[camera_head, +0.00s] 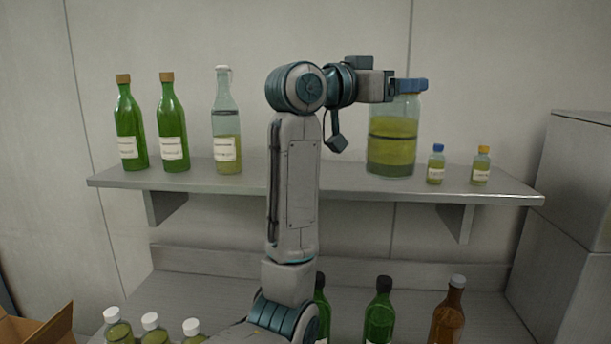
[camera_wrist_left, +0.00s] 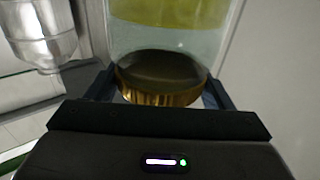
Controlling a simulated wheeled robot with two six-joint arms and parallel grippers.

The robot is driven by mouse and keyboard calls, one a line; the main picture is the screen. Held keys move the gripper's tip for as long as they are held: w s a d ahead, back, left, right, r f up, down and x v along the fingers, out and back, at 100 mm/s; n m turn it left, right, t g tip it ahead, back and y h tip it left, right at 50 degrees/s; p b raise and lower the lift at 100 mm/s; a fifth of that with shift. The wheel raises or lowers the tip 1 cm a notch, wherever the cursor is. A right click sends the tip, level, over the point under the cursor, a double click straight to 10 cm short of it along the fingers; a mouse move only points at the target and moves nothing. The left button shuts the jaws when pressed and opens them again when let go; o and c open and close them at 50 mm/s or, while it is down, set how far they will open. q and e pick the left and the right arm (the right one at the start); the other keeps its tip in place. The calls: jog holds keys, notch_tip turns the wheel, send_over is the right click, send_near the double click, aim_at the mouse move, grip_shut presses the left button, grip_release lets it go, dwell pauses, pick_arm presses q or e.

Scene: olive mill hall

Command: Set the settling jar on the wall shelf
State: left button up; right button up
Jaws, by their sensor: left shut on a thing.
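The settling jar (camera_head: 392,140) is a large clear jar with layered yellow-green oil, upright at the right part of the wall shelf (camera_head: 345,190). Its base appears to be at the shelf surface; I cannot tell whether it fully rests there. My left gripper (camera_head: 408,86) comes in from the left at the jar's top and is shut on it. In the left wrist view the jar (camera_wrist_left: 165,42) stands between the two fingers (camera_wrist_left: 160,95), with a ribbed gold-brown end close to the gripper. The fingers hide most of the jar's top in the head view. My right gripper is not in view.
Two green bottles (camera_head: 172,125) and a clear bottle (camera_head: 226,120) stand on the shelf's left. Two small vials (camera_head: 436,165) stand right of the jar. Several bottles (camera_head: 380,310) stand on the lower surface (camera_head: 200,285). A metal cabinet (camera_head: 575,200) is at the right.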

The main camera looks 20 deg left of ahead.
pick_arm(q)
jog(key=w+a+f+p, duration=0.5)
jog(key=w+a+p, duration=0.3)
jog(key=a, duration=0.5)
jog(key=shift+w, duration=0.6)
jog(key=o, duration=2)
jog(key=shift+o, duration=0.2)
jog(key=shift+s, duration=0.15)
